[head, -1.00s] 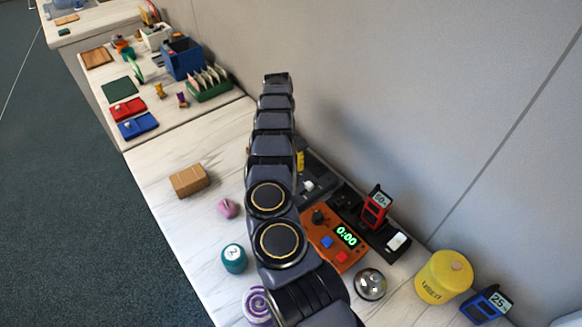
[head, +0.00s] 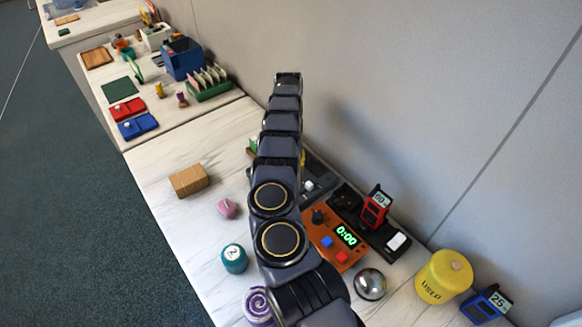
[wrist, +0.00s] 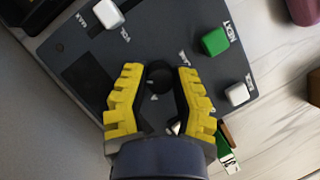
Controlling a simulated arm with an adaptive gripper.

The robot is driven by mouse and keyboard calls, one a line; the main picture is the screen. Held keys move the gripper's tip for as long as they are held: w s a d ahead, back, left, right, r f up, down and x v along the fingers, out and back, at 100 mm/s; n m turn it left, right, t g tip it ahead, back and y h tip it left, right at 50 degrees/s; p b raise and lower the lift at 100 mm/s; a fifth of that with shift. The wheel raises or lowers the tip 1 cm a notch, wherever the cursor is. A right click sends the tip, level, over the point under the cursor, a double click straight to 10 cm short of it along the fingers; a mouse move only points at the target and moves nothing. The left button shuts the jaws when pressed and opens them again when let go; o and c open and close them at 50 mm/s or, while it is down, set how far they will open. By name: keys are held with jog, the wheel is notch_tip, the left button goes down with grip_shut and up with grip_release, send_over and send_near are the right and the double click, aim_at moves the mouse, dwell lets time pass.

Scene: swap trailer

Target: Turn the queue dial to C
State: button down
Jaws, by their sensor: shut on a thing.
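The dark round queue dial (wrist: 158,74) sits on a dark grey panel (wrist: 185,25) in the wrist view. My gripper (wrist: 160,82) has its two yellow fingers on either side of the dial and is shut on it. Small white lettering shows around the dial, but part is covered by the fingers and I cannot tell which letter the dial points to. In the head view my arm hides the gripper and the dial; a part of the grey panel (head: 318,178) shows to the right of the arm.
On the panel are a green button (wrist: 215,41), a white button (wrist: 237,94) and a white slider knob (wrist: 108,14). An orange timer box (head: 325,243), a red meter (head: 377,208), a silver bell (head: 370,284) and a yellow tub (head: 444,276) stand nearby.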

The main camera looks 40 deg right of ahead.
jog(key=c, duration=0.7)
grip_release()
jog(key=shift+s+f, duration=0.1)
jog(key=shift+f, duration=0.05)
jog(key=shift+r, duration=0.25)
jog(key=shift+w+d+r, duration=0.25)
jog(key=shift+w+r, duration=0.05)
jog(key=shift+r, duration=0.25)
jog(key=r, duration=0.8)
jog(key=shift+w+d+r, duration=0.1)
jog(key=shift+w+r, duration=0.1)
